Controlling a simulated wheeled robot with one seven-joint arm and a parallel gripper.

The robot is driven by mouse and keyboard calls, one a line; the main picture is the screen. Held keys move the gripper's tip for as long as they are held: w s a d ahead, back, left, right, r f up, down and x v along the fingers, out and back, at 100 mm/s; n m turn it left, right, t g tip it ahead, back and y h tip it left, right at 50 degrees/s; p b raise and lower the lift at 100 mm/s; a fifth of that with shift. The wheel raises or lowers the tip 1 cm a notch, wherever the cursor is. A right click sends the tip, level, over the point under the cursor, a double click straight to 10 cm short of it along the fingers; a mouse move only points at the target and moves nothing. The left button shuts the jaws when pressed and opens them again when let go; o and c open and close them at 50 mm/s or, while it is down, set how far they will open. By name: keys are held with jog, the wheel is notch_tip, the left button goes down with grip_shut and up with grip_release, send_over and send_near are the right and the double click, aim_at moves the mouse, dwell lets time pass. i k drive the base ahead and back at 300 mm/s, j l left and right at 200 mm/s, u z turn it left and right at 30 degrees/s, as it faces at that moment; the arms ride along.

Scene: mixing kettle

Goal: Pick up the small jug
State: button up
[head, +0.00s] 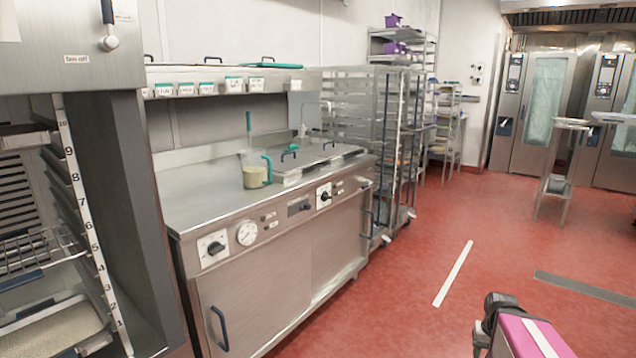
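The small jug (256,170) is clear, with a teal handle on its right side and pale yellowish contents in its lower part. It stands upright on the steel top of the kettle unit (190,195), left of the lids. The dark end of my arm, with my gripper (497,308), shows at the bottom right beyond a pink part of mine. It is over the red floor, well apart from the jug. Its fingers cannot be made out.
Steel lids (318,160) with dark handles lie right of the jug. A shelf (225,82) runs above the unit. A tall rack (70,200) stands at the near left, and a wheeled rack (385,150) beyond the unit. The red floor (400,310) in front is clear.

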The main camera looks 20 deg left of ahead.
aim_at(253, 160)
jog(key=i+u, duration=0.35)
jog(key=i+l+u, duration=0.2)
jog(key=i+u, duration=0.15)
jog(key=i+l+u, duration=0.35)
jog(key=k+j, duration=0.05)
jog(key=j, duration=0.05)
